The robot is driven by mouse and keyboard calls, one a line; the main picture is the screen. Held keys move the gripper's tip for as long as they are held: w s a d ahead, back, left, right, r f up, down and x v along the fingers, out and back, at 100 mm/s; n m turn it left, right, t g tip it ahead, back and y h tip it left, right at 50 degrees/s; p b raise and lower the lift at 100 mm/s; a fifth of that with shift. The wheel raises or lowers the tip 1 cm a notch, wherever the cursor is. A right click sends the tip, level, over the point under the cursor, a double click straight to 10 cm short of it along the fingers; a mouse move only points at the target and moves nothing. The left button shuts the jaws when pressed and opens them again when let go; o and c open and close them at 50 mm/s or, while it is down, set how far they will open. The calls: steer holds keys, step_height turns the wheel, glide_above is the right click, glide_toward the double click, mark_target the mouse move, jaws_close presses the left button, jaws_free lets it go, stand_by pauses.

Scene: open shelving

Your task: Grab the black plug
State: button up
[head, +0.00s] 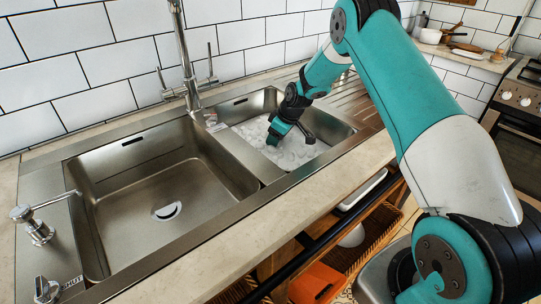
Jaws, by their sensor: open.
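My gripper (292,138) reaches down into the smaller right-hand sink basin (335,129). Its jaws are open, low over the whitish, glossy contents (290,155) at the bottom of that basin. I cannot make out a black plug for certain; it may be hidden behind or under my gripper. Whether the jaws touch anything is too small to tell. The larger left basin (110,215) is empty, with a round drain (167,211) in its floor.
A tall tap (183,60) stands behind the basins. A soap dispenser (36,226) stands at the left. Below the counter's front edge are a wicker basket (372,238) and an orange object (315,284). A stove (518,120) is at the far right.

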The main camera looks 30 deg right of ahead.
mark_target(271, 150)
steer(key=shift+p+x, duration=0.35)
steer(key=shift+x, duration=2.75)
steer(key=shift+s+d, duration=0.1)
steer(key=shift+s, duration=0.05)
jaws_close()
